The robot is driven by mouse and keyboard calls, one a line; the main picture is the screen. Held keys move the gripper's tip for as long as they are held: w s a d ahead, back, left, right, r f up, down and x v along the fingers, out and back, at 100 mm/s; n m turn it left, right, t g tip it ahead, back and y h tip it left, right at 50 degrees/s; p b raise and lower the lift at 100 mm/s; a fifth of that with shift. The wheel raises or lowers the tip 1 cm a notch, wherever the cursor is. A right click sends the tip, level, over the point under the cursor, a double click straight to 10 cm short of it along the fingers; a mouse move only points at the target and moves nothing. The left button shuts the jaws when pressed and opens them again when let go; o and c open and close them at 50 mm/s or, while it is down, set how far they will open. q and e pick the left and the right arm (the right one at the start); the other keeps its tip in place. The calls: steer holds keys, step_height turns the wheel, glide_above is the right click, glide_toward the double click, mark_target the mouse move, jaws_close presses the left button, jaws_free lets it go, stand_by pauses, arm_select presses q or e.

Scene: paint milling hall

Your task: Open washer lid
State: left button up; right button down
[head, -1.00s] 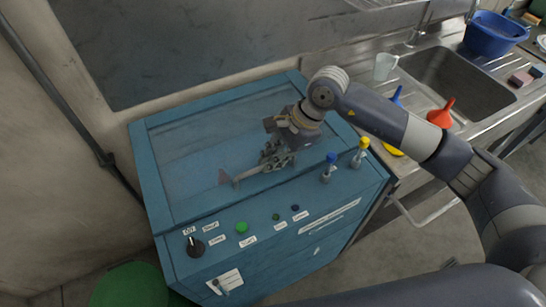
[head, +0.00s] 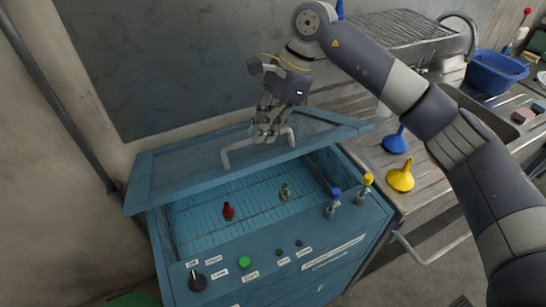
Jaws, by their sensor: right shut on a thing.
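The blue washer (head: 342,243) stands below me with its lid (head: 180,176) raised at a slant, front edge up and hinge side toward the wall. The grey lid handle (head: 230,154) is a bar on the lid's upper face. My right gripper (head: 267,134) is shut on the handle, its arm reaching in from the right. Under the lid, a blue grid floor (head: 205,220) shows inside, with a red object (head: 228,211) and a grey-green object (head: 285,192) on it. The rear of the inside is hidden by the lid. My left gripper is out of view.
Blue (head: 335,204) and yellow (head: 363,187) topped valves stand at the washer's right front edge. A black knob (head: 197,281) and green button (head: 244,262) sit on the front panel. At right are a blue funnel (head: 396,142), yellow funnel (head: 401,178) and blue basin (head: 494,74). A wall stands behind.

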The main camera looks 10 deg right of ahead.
steer(key=shift+w+a+r+p, duration=0.2)
steer(key=shift+w+r, duration=0.5)
steer(key=shift+w+a+r+p, duration=0.15)
steer(key=shift+w+a+r, duration=0.05)
steer(key=shift+w+r, duration=0.5)
steer(key=shift+w+a+r+p, duration=0.2)
steer(key=shift+w+r, duration=0.45)
steer(key=shift+r, duration=0.05)
